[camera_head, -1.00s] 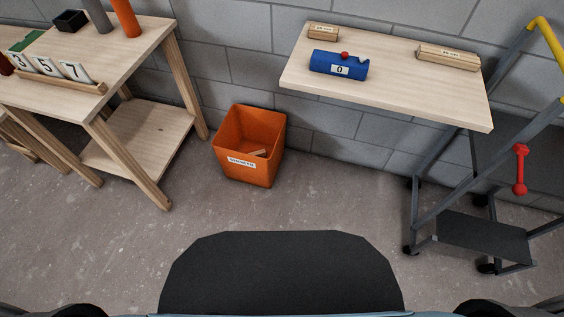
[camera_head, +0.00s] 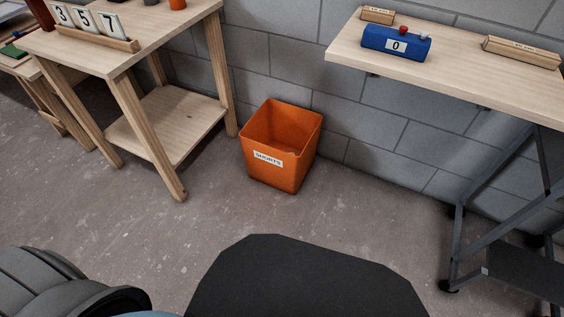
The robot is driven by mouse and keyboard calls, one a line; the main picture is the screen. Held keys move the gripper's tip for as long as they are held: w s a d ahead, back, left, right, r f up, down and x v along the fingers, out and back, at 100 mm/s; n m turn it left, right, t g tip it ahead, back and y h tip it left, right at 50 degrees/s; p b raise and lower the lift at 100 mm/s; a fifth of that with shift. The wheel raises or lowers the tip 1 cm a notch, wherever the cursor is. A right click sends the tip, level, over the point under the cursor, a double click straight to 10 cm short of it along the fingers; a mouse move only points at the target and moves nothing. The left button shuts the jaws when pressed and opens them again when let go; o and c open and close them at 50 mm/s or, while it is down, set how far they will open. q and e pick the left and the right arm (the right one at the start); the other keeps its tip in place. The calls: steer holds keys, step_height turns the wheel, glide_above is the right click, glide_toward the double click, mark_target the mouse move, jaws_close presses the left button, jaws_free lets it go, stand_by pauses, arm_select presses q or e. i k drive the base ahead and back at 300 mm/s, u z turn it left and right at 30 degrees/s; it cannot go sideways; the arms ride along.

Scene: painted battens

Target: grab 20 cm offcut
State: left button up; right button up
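Two labelled wooden pieces lie on the wall shelf in the head view. A short block (camera_head: 377,15) is at the shelf's back left, and a longer batten piece (camera_head: 522,52) is at the right. Their labels are too small to read, so I cannot tell which is 20 cm. Neither gripper is in view.
A blue box (camera_head: 395,43) showing "0" sits on the shelf (camera_head: 450,66). A wooden table (camera_head: 165,34) with number cards 3, 5, 7 stands left. A dark step frame (camera_head: 470,240) is at right. Floor before the bin is clear.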

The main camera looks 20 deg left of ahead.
mark_target(531, 55)
steer(key=u, duration=1.1)
steer(key=i, duration=0.95)
steer(key=z, duration=3.15)
